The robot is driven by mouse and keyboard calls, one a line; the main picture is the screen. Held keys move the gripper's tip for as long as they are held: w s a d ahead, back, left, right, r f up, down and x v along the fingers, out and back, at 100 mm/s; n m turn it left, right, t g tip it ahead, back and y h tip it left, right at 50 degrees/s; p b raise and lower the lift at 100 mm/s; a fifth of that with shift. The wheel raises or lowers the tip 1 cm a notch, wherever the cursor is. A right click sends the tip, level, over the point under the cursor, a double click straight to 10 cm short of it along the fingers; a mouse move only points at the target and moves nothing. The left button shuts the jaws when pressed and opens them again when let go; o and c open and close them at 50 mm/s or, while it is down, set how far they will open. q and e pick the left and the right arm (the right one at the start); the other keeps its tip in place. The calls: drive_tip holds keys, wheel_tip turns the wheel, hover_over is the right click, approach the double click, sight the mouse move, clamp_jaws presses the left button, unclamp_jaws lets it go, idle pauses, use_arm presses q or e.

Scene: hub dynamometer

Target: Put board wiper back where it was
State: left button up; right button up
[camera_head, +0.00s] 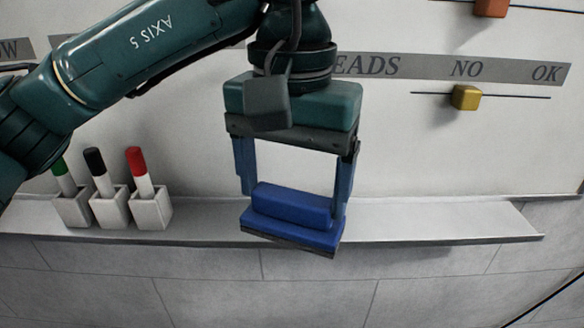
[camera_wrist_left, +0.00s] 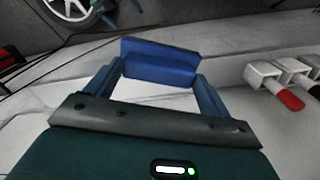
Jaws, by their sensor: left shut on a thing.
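The blue board wiper (camera_head: 290,212) is held between the two fingers of my left gripper (camera_head: 294,200) in the head view. The fingers press on its two ends, and a dark pad shows along its underside. The wiper hangs at the front of the white ledge (camera_head: 440,222), overlapping its front edge in the picture; I cannot tell whether it touches. In the left wrist view the wiper (camera_wrist_left: 160,64) sits between the blue fingertips of the left gripper (camera_wrist_left: 158,78). My right gripper is not in view.
Green, black and red markers stand in white holders (camera_head: 152,208) on the ledge, left of the wiper. The ledge to the right is bare. Above is a whiteboard with a grey lettered strip (camera_head: 430,68), a yellow slider block (camera_head: 466,97) and an orange block (camera_head: 491,8).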

use_arm(q)
drive_tip(key=w+p, duration=0.2)
drive_tip(key=w, duration=0.6)
drive_tip(key=shift+w+f+p, duration=0.25)
drive_tip(key=shift+f, duration=0.85)
drive_tip(key=shift+w+f+p, duration=0.25)
drive_tip(key=shift+f+p, duration=0.05)
drive_tip(key=shift+f, duration=0.75)
drive_tip(key=shift+w+f+p, duration=0.25)
drive_tip(key=shift+f, duration=0.85)
drive_tip(key=shift+w+f, duration=0.1)
drive_tip(key=shift+f, duration=0.15)
drive_tip(key=shift+f+b, duration=0.3)
drive_tip(key=shift+b, duration=0.1)
drive_tip(key=o, duration=0.9)
drive_tip(key=shift+r, duration=0.1)
drive_tip(key=shift+o, duration=0.2)
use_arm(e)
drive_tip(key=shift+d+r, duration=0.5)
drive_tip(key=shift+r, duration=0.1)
